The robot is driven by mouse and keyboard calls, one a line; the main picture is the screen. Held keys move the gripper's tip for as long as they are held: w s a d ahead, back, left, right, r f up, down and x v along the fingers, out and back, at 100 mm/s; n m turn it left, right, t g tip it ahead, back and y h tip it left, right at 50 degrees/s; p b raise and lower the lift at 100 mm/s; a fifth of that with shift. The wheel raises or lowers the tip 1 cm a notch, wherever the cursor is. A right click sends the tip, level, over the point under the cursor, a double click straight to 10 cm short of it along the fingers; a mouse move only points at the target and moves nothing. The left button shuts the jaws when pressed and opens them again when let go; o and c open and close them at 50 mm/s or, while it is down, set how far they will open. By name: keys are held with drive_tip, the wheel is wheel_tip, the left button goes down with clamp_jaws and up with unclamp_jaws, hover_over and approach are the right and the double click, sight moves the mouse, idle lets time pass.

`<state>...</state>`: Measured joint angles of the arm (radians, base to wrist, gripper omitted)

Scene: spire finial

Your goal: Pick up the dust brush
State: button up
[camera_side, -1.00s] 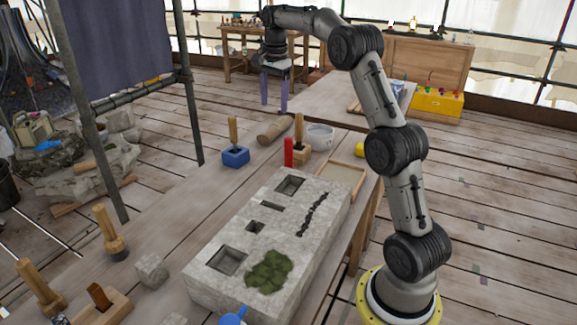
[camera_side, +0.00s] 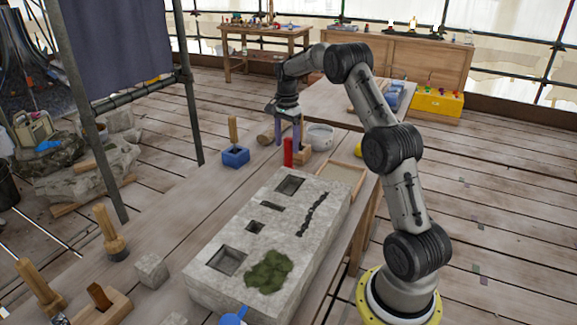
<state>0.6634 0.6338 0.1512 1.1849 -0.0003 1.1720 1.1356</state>
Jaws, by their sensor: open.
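I cannot tell for certain which tool is the dust brush. One wooden-handled tool (camera_side: 233,130) stands upright in a blue block (camera_side: 236,157) on the bench. Another stood in a wooden block (camera_side: 304,157) beside a red upright piece (camera_side: 288,153); its handle is now mostly hidden by my gripper. Nothing visible is held; contact cannot be told.
A stone slab (camera_side: 245,228) with square recesses and a moss patch (camera_side: 269,272) fills the near bench. A wooden cylinder (camera_side: 266,133), a white bowl (camera_side: 320,137) and a shallow tray (camera_side: 342,177) lie around the gripper. A mallet (camera_side: 110,235) stands at left.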

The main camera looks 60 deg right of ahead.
sight(289, 153)
drive_tip(key=f, duration=0.4)
drive_tip(key=shift+s+f, duration=0.2)
drive_tip(key=shift+s, duration=0.1)
clamp_jaws()
